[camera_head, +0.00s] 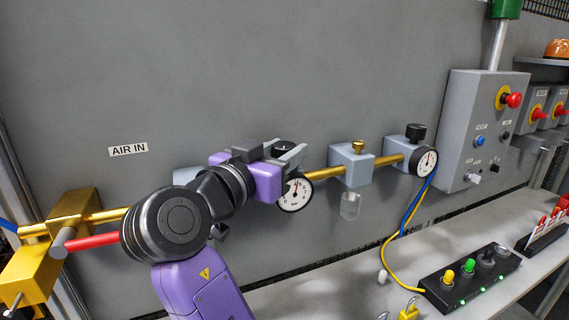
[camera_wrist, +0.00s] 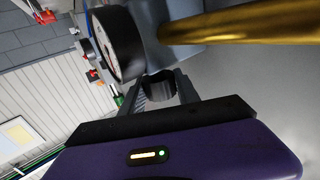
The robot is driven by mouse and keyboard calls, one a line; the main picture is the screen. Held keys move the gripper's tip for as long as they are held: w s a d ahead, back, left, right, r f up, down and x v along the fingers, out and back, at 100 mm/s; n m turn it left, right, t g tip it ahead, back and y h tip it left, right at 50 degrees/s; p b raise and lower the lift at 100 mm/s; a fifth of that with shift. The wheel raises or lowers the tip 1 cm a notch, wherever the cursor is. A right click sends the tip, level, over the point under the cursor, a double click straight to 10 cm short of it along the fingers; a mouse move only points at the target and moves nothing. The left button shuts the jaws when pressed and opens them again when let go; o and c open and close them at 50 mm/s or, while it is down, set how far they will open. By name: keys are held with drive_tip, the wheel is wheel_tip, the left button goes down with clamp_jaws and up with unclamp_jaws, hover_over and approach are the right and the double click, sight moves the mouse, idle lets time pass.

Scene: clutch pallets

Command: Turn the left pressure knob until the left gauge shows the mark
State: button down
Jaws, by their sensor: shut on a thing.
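The left gauge (camera_head: 295,192) is a round white dial with a black rim, below and to the right of my gripper in the head view. Its needle is too small to read surely, and I cannot make out the mark. My gripper (camera_head: 288,152) is shut on the left pressure knob (camera_head: 285,146), a black round knob. In the wrist view the knob (camera_wrist: 158,88) sits between the two fingers, beside the gauge's dark rim (camera_wrist: 120,45). The regulator body under the knob is mostly hidden by my gripper in the head view.
A brass pipe (camera_head: 326,173) leads right to a filter block (camera_head: 351,165), then to a right gauge (camera_head: 427,162) with a black knob (camera_head: 415,133). A grey control box (camera_head: 470,120) stands farther right. A button panel (camera_head: 470,278) lies on the bench.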

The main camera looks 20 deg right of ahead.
sight(276, 155)
drive_tip(key=shift+m+g+h+b, duration=0.6)
drive_tip(key=shift+m+g, duration=0.2)
drive_tip(key=shift+g, duration=0.3)
drive_tip(key=c, duration=0.9)
unclamp_jaws()
drive_tip(key=shift+b+v, duration=0.9)
drive_tip(key=shift+v, duration=2.95)
drive_tip(key=shift+f, duration=0.1)
